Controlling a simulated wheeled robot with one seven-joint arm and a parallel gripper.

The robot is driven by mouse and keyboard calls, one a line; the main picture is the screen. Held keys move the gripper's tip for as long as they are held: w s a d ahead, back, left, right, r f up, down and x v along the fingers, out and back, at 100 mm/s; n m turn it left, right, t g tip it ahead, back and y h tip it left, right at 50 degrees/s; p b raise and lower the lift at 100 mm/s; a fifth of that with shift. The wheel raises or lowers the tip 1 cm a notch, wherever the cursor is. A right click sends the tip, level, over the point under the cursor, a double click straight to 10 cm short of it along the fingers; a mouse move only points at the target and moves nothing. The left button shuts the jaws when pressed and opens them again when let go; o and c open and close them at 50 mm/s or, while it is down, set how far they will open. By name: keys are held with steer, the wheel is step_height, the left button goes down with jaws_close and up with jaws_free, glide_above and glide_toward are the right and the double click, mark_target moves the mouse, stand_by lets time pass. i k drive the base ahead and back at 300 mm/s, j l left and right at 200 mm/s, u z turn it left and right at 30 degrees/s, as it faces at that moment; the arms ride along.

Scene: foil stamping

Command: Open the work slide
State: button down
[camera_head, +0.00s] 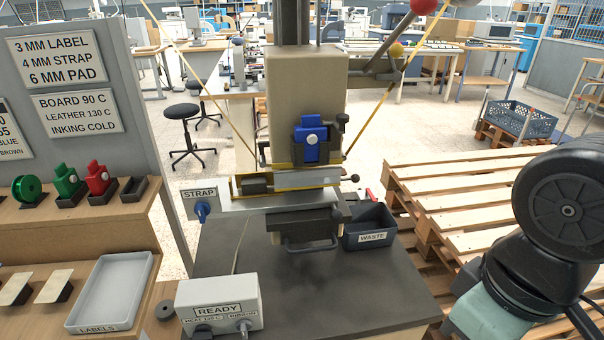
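The work slide (300,221) is a dark flat plate low on the front of the foil stamping press (305,100). It sits under the press head, close in to the press body. Its grey bar handle (312,246) sticks out at the front over the dark bench top. Nothing touches the handle. My gripper is not in view; only links of my arm show at the right edge, apart from the press.
A dark waste bin (371,235) stands just right of the slide. A READY control box (217,305) is at the front left of the bench (300,297). The bench top before the handle is clear. A labels tray (112,292) is at left; pallets (480,190) lie at right.

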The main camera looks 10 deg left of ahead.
mark_target(296, 226)
steer(key=k+j, duration=0.15)
steer(key=j, duration=0.15)
steer(key=k+j, duration=0.1)
steer(key=j, duration=0.25)
steer(key=k+j, duration=0.15)
steer(key=j, duration=0.15)
steer(key=k+j, duration=0.1)
steer(key=j, duration=0.25)
